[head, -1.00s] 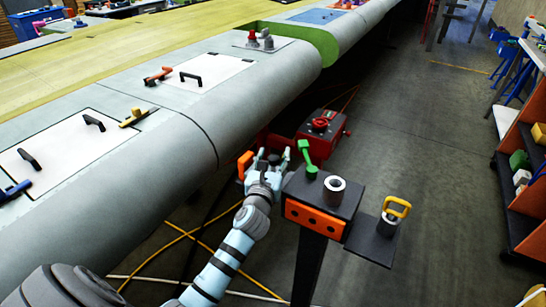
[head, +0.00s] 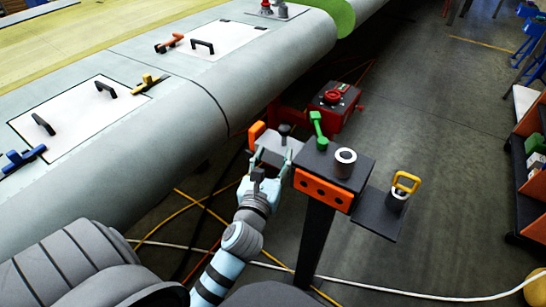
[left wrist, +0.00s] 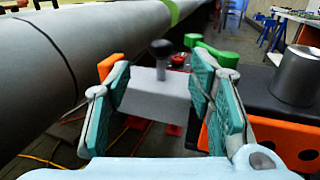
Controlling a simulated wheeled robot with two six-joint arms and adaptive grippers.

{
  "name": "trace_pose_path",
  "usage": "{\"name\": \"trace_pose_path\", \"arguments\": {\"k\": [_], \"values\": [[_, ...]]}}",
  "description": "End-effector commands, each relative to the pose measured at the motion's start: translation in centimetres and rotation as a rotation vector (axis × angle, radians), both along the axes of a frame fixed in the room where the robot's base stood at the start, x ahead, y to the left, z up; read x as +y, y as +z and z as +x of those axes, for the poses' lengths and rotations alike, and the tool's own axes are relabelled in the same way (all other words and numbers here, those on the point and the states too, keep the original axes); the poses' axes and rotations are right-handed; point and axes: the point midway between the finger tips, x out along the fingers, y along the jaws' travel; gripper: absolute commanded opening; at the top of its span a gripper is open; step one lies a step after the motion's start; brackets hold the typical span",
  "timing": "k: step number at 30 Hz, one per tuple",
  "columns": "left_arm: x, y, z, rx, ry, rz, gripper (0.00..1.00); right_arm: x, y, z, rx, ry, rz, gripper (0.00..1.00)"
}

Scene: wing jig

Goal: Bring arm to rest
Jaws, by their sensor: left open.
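My left gripper (head: 272,168) is open at the left side of a dark stand (head: 343,166). In the left wrist view its teal-padded fingers (left wrist: 160,85) are apart. A light grey block (left wrist: 155,95) with a black knob (left wrist: 161,48) shows between and beyond them. The block also shows just past the fingertips in the head view (head: 272,152). I cannot tell whether the fingers touch it. An orange piece (head: 256,133) stands beside the block. My right gripper is not in view.
The stand carries a green handle (head: 318,127) and a grey cylinder (head: 345,158); its side shelf (head: 372,219) holds a yellow-handled item (head: 404,186). The grey wing (head: 150,135) runs along the left. A red box (head: 335,106) sits behind. Cables cross the floor.

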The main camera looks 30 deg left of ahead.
Motion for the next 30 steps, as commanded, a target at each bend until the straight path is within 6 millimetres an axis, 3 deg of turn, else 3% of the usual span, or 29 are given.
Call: {"name": "trace_pose_path", "arguments": {"k": [8, 11, 14, 18, 21, 25, 30], "values": [[0.0, 0.0, 0.0, 0.0, 0.0, 0.0, 0.48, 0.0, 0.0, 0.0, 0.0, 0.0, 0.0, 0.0], [0.3, -0.5, -0.3, 0.0, 0.012, -0.079, 0.48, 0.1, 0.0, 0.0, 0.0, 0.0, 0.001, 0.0], [1.3, -3.0, -2.1, -0.004, 0.084, -0.419, 0.48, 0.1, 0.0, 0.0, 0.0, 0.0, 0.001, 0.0], [1.9, -8.8, -7.0, -0.038, 0.349, -1.171, 0.48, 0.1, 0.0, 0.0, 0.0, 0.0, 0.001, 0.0], [0.9, -12.3, -11.0, -0.086, 0.612, -1.61, 0.48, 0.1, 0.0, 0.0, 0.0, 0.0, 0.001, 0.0], [-1.0, -15.3, -16.0, -0.174, 0.988, -1.995, 0.48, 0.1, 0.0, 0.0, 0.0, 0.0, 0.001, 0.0], [-4.0, -17.4, -22.6, -0.351, 1.536, -2.259, 0.48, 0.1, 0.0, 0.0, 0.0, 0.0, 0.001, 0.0]]}}
